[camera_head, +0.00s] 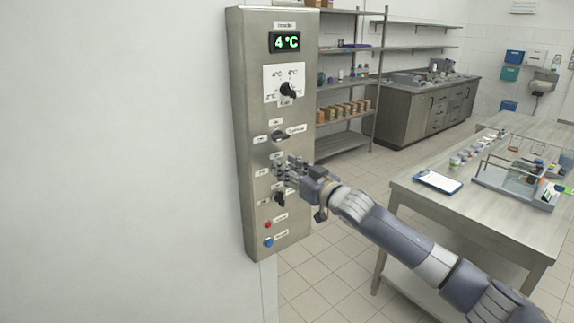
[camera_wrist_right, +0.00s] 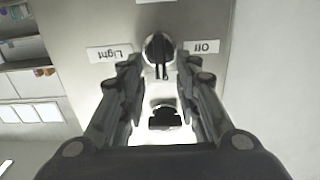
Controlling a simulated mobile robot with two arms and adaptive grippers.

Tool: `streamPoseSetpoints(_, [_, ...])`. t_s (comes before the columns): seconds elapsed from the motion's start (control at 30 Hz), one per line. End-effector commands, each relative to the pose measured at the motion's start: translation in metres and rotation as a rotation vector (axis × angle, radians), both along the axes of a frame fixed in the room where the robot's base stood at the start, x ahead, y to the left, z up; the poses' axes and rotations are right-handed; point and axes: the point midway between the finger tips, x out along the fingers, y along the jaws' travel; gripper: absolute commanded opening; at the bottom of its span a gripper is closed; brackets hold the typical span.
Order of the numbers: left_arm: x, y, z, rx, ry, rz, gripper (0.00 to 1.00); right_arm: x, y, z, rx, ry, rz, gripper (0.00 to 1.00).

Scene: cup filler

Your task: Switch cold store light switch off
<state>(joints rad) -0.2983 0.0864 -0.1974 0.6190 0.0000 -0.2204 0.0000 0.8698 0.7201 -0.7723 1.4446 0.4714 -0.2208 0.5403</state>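The light switch (camera_wrist_right: 160,48) is a round dark knob in the right wrist view. It stands between an upside-down "Light" label (camera_wrist_right: 109,53) and an upside-down "Off" label (camera_wrist_right: 204,47). My right gripper (camera_wrist_right: 161,66) is open, with one finger on each side at the knob's near edge; I cannot tell if they touch it. In the head view my right gripper (camera_head: 284,169) is at the lower middle of the steel control panel (camera_head: 245,110) and hides part of it. My left gripper is not in view.
A second dark knob (camera_wrist_right: 165,117) shows between the fingers, closer to the palm. The panel also has a temperature dial (camera_head: 288,90), a rotary switch (camera_head: 280,135), a red button (camera_head: 268,224) and a blue button (camera_head: 269,242). A steel table (camera_head: 500,215) stands to the right.

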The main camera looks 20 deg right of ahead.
Motion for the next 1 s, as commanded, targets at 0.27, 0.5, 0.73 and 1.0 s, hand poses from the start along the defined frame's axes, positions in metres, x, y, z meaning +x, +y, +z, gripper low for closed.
streamPoseSetpoints(0.27, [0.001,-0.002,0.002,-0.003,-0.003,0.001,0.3,0.006,0.003,0.0,-0.001,-0.001,0.001,0.3])
streamPoseSetpoints(0.5, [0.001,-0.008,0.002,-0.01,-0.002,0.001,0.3,0.005,0.002,0.0,-0.001,-0.001,0.001,0.07])
streamPoseSetpoints(0.73, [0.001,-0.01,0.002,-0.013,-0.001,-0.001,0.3,0.005,0.002,0.0,-0.001,0.0,0.0,0.0])
streamPoseSetpoints(1.0, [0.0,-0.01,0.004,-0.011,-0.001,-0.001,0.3,0.005,0.003,0.0,-0.04,-0.015,0.0,0.0])
